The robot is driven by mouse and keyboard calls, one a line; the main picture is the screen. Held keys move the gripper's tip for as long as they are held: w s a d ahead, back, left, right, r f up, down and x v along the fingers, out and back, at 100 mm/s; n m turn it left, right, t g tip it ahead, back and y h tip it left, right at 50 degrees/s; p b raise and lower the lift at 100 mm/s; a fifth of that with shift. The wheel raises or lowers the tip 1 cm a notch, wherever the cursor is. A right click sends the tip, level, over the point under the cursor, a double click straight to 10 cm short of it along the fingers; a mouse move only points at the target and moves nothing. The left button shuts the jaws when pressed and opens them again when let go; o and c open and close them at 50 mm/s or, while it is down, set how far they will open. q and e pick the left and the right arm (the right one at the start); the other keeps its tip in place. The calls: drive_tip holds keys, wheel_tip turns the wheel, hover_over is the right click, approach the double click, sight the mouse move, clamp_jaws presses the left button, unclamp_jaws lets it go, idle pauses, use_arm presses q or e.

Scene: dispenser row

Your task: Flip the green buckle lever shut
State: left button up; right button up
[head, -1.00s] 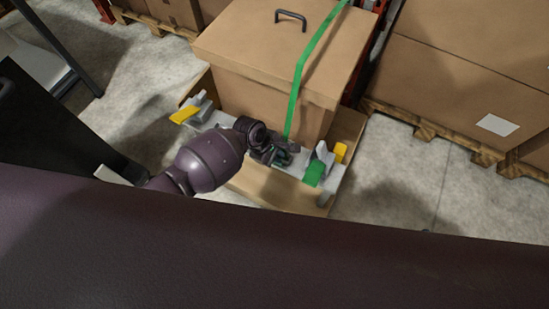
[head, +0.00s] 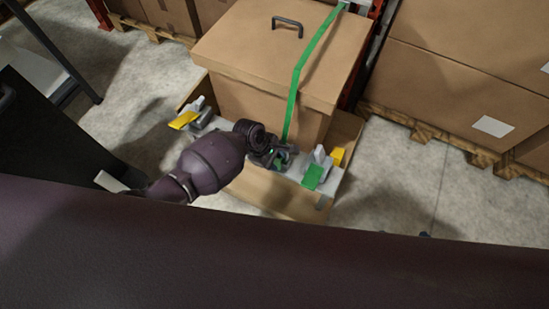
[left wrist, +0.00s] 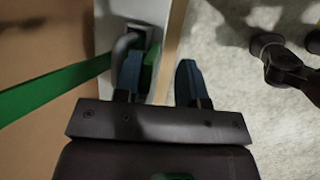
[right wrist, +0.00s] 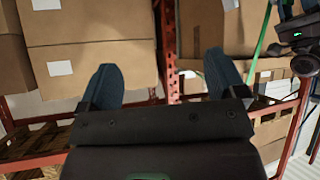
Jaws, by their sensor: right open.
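A green lever (head: 313,176) stands on the grey bracket rail at the front of the large cardboard box (head: 265,95), right of my left gripper (head: 276,157). A green strap (head: 299,75) runs over the box and down behind that gripper. In the left wrist view, my left gripper (left wrist: 161,82) has its fingers apart. A green piece (left wrist: 152,66) shows beside the left finger, near a grey ring-like fitting (left wrist: 124,46); I cannot tell whether it is gripped or only beside the finger. My right gripper (right wrist: 163,85) is open and empty, facing shelved boxes.
Stacked cartons on a pallet (head: 455,90) stand to the right. Bare concrete floor (head: 400,185) lies between.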

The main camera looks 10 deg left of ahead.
use_arm(q)
drive_tip(key=p+v, duration=0.4)
drive_tip(key=v, duration=0.7)
drive_tip(key=shift+f, duration=0.1)
